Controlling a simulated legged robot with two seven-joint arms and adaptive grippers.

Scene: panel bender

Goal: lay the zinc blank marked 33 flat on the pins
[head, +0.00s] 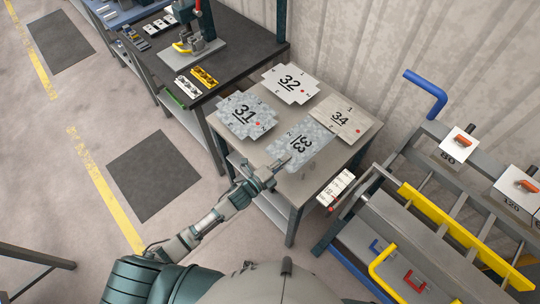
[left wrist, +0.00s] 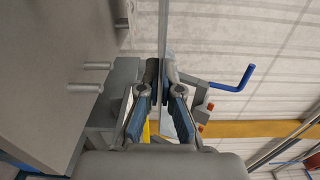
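The zinc blank marked 33 (head: 313,138) is a spangled grey sheet at the near side of the small table (head: 352,152), its number turned sideways in the head view. My left gripper (head: 276,170) is at its near left edge. In the left wrist view the blank (left wrist: 163,38) shows edge-on as a thin strip between the fingers of my left gripper (left wrist: 163,85), which are closed on it. Short pins (left wrist: 97,66) stick out of a grey surface to the left of the blank, apart from it. My right gripper is out of view.
Blanks 31 (head: 246,115), 32 (head: 290,83) and 34 (head: 340,118) lie around blank 33. A dark workbench (head: 238,55) stands behind left. At right is a machine frame with a yellow bar (head: 440,225) and a blue handle (head: 428,92).

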